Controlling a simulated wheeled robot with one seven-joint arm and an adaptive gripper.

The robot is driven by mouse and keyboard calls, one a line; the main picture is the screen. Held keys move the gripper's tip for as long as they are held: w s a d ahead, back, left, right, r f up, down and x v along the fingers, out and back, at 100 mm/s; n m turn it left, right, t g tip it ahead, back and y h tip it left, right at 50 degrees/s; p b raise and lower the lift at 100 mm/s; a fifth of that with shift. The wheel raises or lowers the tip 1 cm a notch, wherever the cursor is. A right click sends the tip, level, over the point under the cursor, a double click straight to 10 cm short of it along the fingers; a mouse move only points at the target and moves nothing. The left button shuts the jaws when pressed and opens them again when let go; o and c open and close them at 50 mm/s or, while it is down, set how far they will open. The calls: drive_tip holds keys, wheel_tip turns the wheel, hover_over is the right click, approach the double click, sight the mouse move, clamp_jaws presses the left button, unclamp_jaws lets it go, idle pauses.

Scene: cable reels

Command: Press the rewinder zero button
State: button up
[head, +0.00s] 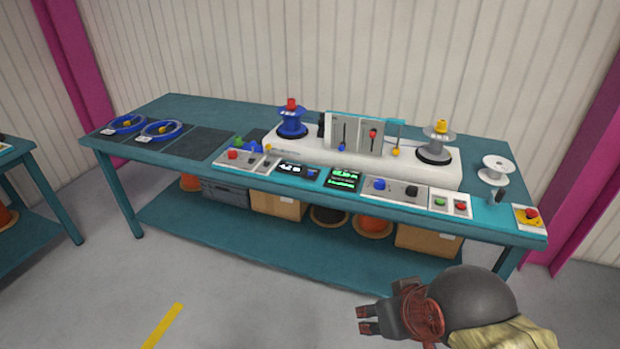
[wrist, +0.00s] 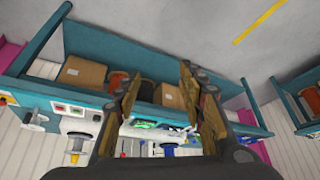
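The rewinder, a white machine (head: 375,164), stands on the teal bench (head: 215,107) with a blue reel (head: 292,121) and a grey reel (head: 437,142). Along its front are two lit displays, one with white digits (head: 289,169) and one with green text (head: 343,180). A small blue button (head: 312,172) sits beside the white-digit display. Labels are too small to read, so I cannot tell which button is zero. My gripper (head: 364,320) is in front of the bench at lower right, apart from the panels. In the wrist view my gripper (wrist: 159,84) is open and empty.
Front panels carry a red button (head: 233,155), a blue knob (head: 379,184), green (head: 439,202) and red (head: 461,206) buttons, and a red emergency stop (head: 531,214) at right. Upright levers (head: 372,134) stand behind. The floor in front is clear.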

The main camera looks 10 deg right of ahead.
drive_tip(key=c, duration=0.3)
idle(0.4)
